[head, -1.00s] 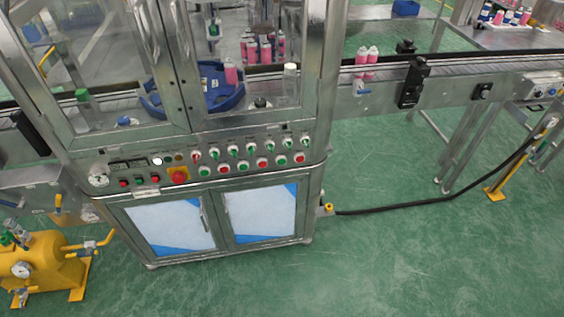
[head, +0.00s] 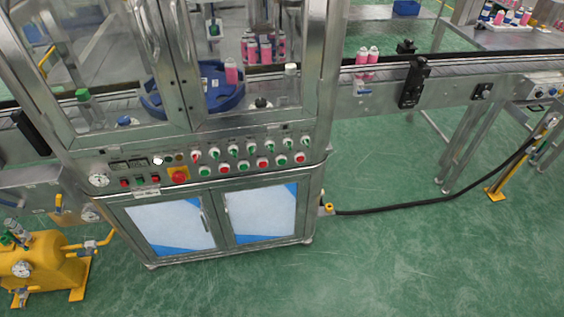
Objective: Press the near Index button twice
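The control panel (head: 105,172) is on the front of the crimping machine, below its glass doors. It carries a row of green and red push buttons, such as a green one (head: 204,171) and a red one (head: 299,158), with selector switches (head: 231,150) above them. A red mushroom button on a yellow plate (head: 178,176) and a lit white button (head: 158,160) are to their left. The labels are too small to read, so I cannot tell which is the near Index button. Neither of my grippers is in view.
A blue star wheel (head: 219,97) and pink cans (head: 231,70) are behind the glass. A conveyor (head: 445,72) runs off right. A yellow pump unit (head: 50,262) stands at lower left. A black hose (head: 420,203) crosses the floor on the right. The green floor (head: 330,270) in front is clear.

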